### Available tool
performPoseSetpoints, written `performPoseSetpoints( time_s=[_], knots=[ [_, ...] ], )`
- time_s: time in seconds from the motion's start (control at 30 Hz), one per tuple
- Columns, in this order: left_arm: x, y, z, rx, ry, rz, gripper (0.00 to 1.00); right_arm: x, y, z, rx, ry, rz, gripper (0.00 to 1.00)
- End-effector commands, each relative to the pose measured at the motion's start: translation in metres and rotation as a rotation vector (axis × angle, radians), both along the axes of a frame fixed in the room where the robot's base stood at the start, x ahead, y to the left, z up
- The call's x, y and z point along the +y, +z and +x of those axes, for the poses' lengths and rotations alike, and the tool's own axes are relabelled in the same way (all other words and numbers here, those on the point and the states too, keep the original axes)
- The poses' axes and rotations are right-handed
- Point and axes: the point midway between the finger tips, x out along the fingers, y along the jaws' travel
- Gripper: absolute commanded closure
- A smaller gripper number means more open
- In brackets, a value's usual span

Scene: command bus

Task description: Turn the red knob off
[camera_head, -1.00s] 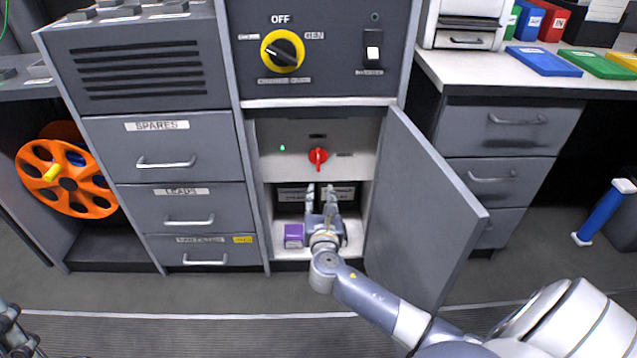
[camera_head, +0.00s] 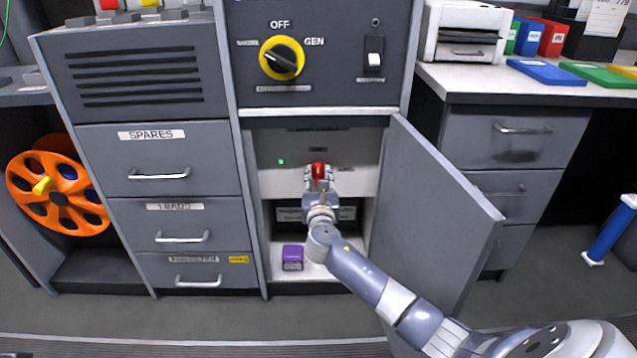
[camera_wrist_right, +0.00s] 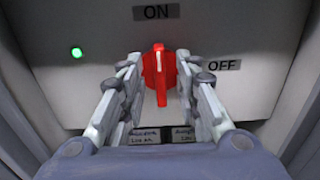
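The red knob (camera_head: 318,170) is on the light panel inside the open cabinet bay. In the right wrist view the red knob (camera_wrist_right: 161,78) stands upright, its white mark pointing up toward the ON label (camera_wrist_right: 156,12); the OFF label (camera_wrist_right: 222,65) is to its right. My right gripper (camera_head: 318,178) is at the knob, partly covering it in the head view. In the wrist view the fingers of my right gripper (camera_wrist_right: 160,68) are apart, one on each side of the knob, very close to it; I cannot tell whether they touch it. My left gripper is not in view.
A green light (camera_wrist_right: 77,52) is lit left of the knob. The open grey door (camera_head: 435,215) stands right of my right arm. A purple box (camera_head: 292,257) sits on the bay floor. A yellow-ringed black selector (camera_head: 282,58) is on the panel above.

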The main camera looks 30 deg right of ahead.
Motion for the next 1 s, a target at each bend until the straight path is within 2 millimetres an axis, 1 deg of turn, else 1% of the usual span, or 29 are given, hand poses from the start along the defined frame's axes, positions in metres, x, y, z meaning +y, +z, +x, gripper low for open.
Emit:
performPoseSetpoints(
  time_s=[0.3, 0.33, 0.37, 0.4, 0.43, 0.47, 0.77, 1.0],
  knots=[
    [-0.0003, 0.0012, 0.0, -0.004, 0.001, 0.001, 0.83, -0.0017, 0.0007, 0.0025, -0.001, 0.0, 0.001, 0.7],
    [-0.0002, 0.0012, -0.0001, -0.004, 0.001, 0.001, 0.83, -0.0017, 0.0007, 0.0025, -0.001, 0.0, 0.001, 0.75],
    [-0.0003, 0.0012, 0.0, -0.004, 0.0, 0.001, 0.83, -0.0016, 0.0006, 0.0024, -0.001, 0.0, 0.001, 0.81],
    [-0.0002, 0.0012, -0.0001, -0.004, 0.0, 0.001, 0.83, -0.0016, 0.0006, 0.0024, -0.001, 0.0, 0.001, 0.9],
    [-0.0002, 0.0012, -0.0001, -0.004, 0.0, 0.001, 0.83, -0.0016, 0.0006, 0.0024, -0.001, 0.0, 0.001, 0.97],
    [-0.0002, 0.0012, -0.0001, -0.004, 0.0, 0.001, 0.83, -0.0015, 0.0005, 0.0023, -0.001, 0.0, 0.001, 1.0],
    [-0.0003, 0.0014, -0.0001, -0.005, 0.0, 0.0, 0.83, -0.0014, 0.0003, 0.0022, -0.004, 0.0, 0.007, 1.0],
    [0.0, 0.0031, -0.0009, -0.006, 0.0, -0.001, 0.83, -0.0018, 0.0004, 0.0017, -0.044, -0.001, 0.073, 1.0]
  ],
)
